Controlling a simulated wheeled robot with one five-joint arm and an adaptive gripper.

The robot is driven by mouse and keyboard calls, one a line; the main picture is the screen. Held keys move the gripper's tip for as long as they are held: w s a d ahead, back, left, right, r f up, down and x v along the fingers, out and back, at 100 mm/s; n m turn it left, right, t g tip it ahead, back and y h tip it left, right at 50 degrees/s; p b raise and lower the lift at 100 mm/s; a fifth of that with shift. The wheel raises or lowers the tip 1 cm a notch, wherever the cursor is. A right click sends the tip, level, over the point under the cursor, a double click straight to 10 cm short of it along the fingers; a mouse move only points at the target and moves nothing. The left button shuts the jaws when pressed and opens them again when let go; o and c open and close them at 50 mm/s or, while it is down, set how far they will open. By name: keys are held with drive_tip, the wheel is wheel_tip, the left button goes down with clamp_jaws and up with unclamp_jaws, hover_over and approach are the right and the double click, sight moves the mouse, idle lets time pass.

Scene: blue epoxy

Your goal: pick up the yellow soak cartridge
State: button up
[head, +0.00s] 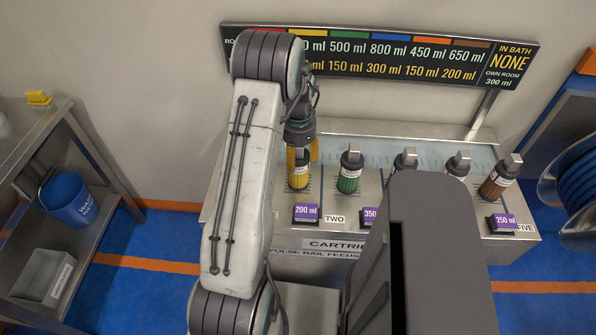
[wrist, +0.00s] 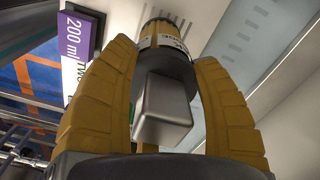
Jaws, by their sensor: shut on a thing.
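The yellow soak cartridge (head: 298,176) stands upright on the metal rail, behind the purple 200 ml tag. My gripper (head: 302,145) is over its top, with the fingers pointing down. The dark cap and a part of the yellow body with a white label (wrist: 162,32) show beyond the tab. The cartridge's bottom is hidden, so I cannot tell whether it touches the rail.
A green cartridge (head: 348,176) stands close on the right, with several more beyond it, the last brown (head: 497,180). A dark sign board (head: 400,62) hangs behind the rail (head: 420,128). A shelf with a blue bucket (head: 68,200) stands at the left.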

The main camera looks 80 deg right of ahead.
drive_tip(key=c, duration=0.4)
drive_tip(key=shift+d+r, duration=0.1)
drive_tip(key=shift+r, duration=0.1)
